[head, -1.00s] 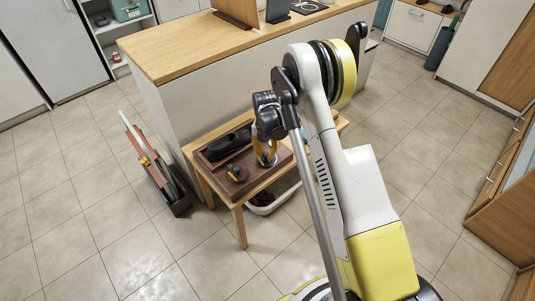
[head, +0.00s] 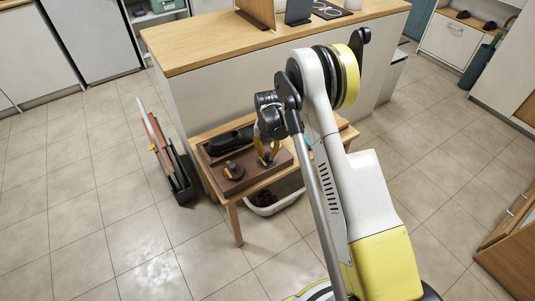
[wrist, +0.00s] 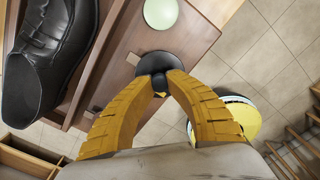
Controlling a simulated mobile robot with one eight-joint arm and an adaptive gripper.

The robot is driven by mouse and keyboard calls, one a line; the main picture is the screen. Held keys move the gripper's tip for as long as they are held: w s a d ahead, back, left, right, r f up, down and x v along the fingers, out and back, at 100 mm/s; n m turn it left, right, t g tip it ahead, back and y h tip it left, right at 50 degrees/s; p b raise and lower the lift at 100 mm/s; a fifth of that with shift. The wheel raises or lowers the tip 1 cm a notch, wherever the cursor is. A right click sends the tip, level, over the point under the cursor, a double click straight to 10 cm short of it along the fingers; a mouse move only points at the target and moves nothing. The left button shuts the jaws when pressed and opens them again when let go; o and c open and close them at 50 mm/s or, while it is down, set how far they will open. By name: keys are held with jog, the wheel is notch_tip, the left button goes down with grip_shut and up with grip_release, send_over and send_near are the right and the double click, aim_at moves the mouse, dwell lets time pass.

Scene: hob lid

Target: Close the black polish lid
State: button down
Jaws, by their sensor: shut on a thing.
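A round black lid (wrist: 150,62) shows in the wrist view at the tips of my gripper (wrist: 158,82). The yellow fingers are closed on its dark knob. In the head view my gripper (head: 267,158) is low over the right part of the brown tray (head: 236,187); the lid is too small to make out there. A pale green round thing (wrist: 161,13) is beyond the lid in the wrist view, apart from it. The fingers hide the lid's near side, and I cannot tell what is under it.
A black shoe (wrist: 50,45) lies left of my gripper; it also shows in the head view (head: 230,140). A dark item with orange (head: 233,170) sits at the tray's front. A white bin (head: 272,203) is under the wooden table (head: 222,203). Open floor lies in front.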

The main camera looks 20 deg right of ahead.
aim_at(268, 154)
jog(key=c, duration=1.2)
grip_release()
jog(key=shift+d+f, duration=0.1)
jog(key=shift+c, duration=0.2)
notch_tip(268, 154, up, 12)
